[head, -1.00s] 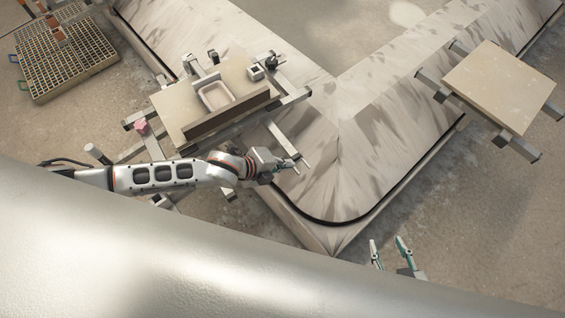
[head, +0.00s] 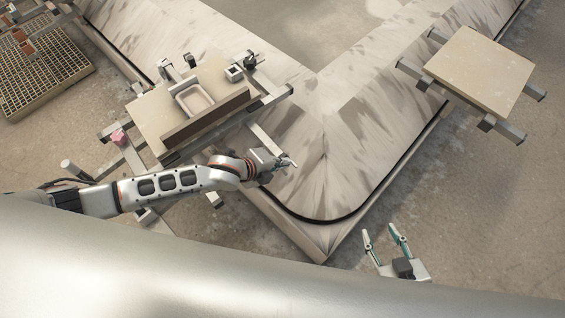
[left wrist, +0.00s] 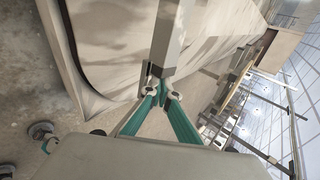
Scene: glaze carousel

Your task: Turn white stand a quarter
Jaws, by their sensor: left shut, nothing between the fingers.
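A stand carries a beige board (head: 150,112) with a white basin (head: 193,99) on it, at the upper left of the head view. Grey metal arms stick out from under the board. One bar (head: 262,138) points toward my left gripper (head: 287,163). My left gripper is shut and empty beside the end of that bar. In the left wrist view the shut fingers (left wrist: 162,92) are just below the end of a grey bar (left wrist: 170,38); I cannot tell whether they touch. My right gripper (head: 385,242) is open and empty, low in the head view.
The stained carousel track (head: 350,150) bends in a corner below the stand. A second stand with a bare beige board (head: 485,70) is at the upper right. A yellow grid rack (head: 40,75) lies at the far left. The floor at the right (head: 480,220) is clear.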

